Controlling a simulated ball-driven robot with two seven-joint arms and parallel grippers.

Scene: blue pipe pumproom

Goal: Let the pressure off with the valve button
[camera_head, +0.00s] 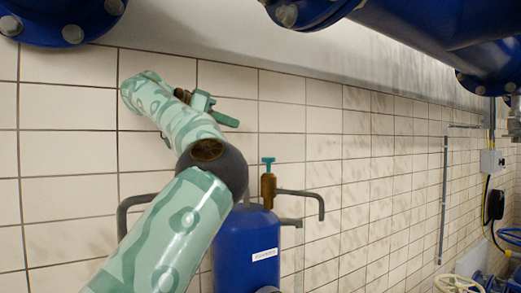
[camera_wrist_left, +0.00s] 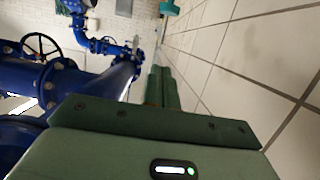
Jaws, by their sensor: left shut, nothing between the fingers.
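The valve is a brown body (camera_head: 268,188) on top of a blue tank (camera_head: 247,250), with a bent grey pipe to its right. Its teal T-shaped button (camera_head: 268,161) stands up on top. In the left wrist view a teal piece (camera_wrist_left: 170,8), apparently the same button, shows at the top edge, beyond the fingertips and cut off. My left gripper (camera_head: 233,122) is above and to the left of the button, apart from it. Its dark green fingers (camera_wrist_left: 160,72) are shut together and empty. My right gripper is not in view.
A tiled wall (camera_head: 350,180) runs behind the tank. Large blue pipes (camera_head: 440,25) hang overhead at the right. The space in front of the wall right of the valve looks clear.

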